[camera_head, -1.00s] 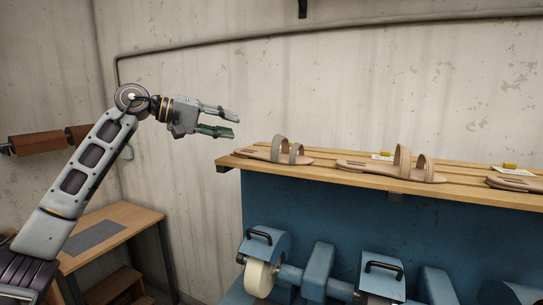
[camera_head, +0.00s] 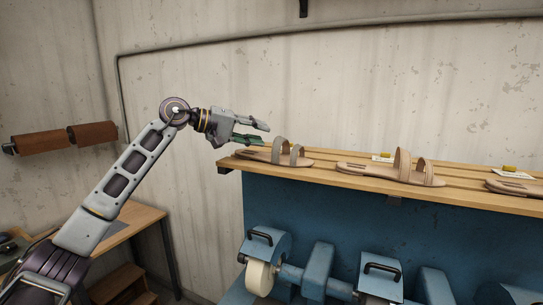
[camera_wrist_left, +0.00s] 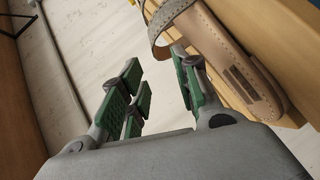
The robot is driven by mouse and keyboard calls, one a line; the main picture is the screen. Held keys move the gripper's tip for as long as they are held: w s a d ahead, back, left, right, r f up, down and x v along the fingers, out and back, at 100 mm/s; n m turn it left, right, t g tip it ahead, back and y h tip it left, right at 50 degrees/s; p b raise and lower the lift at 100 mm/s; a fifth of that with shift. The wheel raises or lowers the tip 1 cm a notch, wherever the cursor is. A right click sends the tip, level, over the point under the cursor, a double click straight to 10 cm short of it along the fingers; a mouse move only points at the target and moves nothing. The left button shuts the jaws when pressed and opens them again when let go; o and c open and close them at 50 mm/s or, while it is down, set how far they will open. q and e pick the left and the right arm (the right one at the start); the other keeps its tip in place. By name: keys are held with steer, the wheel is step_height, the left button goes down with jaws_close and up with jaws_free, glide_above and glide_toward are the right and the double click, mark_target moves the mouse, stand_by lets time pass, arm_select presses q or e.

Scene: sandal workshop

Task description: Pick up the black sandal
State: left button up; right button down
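No clearly black sandal shows. The leftmost sandal on the shelf (camera_head: 450,198) has a tan sole and two grey straps (camera_head: 279,152). My left gripper (camera_head: 262,134) is open and empty, just left of those straps, around strap height or a little above. In the left wrist view the sandal's tan sole (camera_wrist_left: 228,62) lies to the right of my open left gripper (camera_wrist_left: 160,72), with a grey strap near the top. I see nothing between the fingers but the background. My right gripper is not in view.
A tan sandal (camera_head: 395,172) lies mid-shelf, and another (camera_head: 515,187) is cut off at the right edge. Small cards lie behind them. A blue machine with a white wheel (camera_head: 260,276) stands below. The wall is close behind the shelf.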

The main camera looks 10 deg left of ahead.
mark_target(286, 160)
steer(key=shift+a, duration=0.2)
arm_select(q)
steer(key=shift+w+d, duration=0.1)
steer(key=shift+d, duration=0.1)
steer(key=shift+p+x, duration=0.7)
steer(key=shift+x, duration=0.3)
steer(key=shift+p+x, duration=0.45)
steer(key=shift+x, duration=0.7)
steer(key=shift+d, duration=0.25)
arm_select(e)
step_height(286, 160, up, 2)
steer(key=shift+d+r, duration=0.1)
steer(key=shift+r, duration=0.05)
arm_select(q)
steer(key=shift+c, duration=0.3)
